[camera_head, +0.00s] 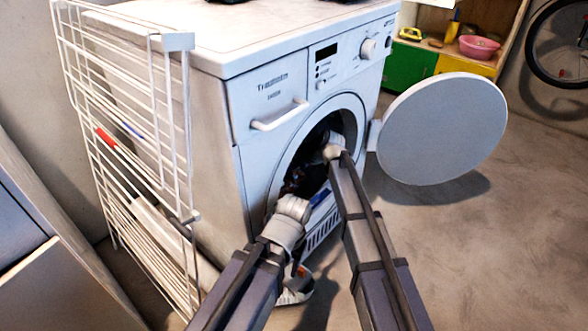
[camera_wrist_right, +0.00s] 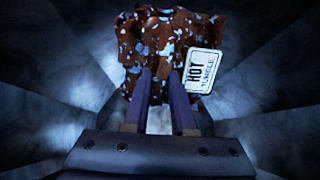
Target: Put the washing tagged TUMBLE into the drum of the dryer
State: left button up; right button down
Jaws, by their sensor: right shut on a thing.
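The white dryer (camera_head: 265,140) stands with its round door (camera_head: 442,128) swung open to the right. My right arm reaches through the round opening into the dark drum (camera_head: 318,142). In the right wrist view my right gripper (camera_wrist_right: 160,98) is shut on a brown cloth (camera_wrist_right: 150,45) with pale blue and white spots. A white tag (camera_wrist_right: 203,70) on it reads HOT and, in smaller letters, what looks like TUMBLE. The grey drum wall (camera_wrist_right: 70,75) surrounds it. My left arm ends at the lower left of the opening; its fingers are dark and unclear there.
A white drying rack (camera_head: 130,130) stands against the dryer's left side. A shelf unit with a pink bowl (camera_head: 479,46) is at the back right, beside a bicycle wheel (camera_head: 560,40). The floor (camera_head: 490,250) at right is clear.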

jog(key=shift+f, duration=0.15)
jog(key=c, duration=0.7)
grip_release()
jog(key=shift+o, duration=0.2)
jog(key=p+v, duration=0.5)
jog(key=v, duration=0.2)
jog(key=shift+d+r+p, duration=0.2)
jog(key=shift+r+p, duration=0.1)
jog(key=shift+p, duration=0.1)
jog(key=shift+s, duration=0.1)
